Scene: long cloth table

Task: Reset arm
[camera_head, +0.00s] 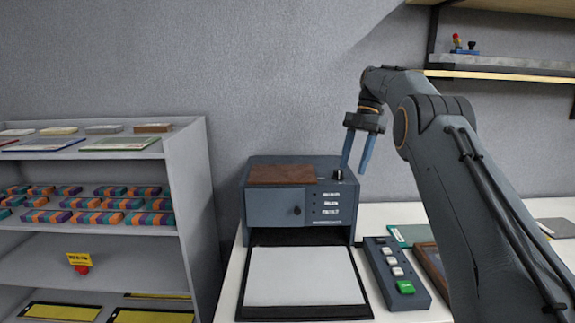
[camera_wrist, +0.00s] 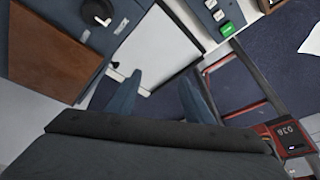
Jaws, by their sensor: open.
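My gripper (camera_head: 356,160) points down in the head view, its two blue fingers spread apart with nothing between them. It hangs in front of and above the right side of a grey-blue machine (camera_head: 275,208) with a brown top panel and a small door. In the wrist view my gripper (camera_wrist: 160,95) also shows two separate fingers and no held object. My arm bends up and over from the lower right. A black knob (camera_wrist: 97,12) on the machine shows in the wrist view, apart from the fingers.
A white pad in a black tray (camera_head: 305,312) lies before the machine. A button box (camera_head: 402,285) with a green button stands right of it. A grey shelf unit (camera_head: 190,180) with colourful blocks stands left. A wall shelf (camera_head: 500,66) is upper right.

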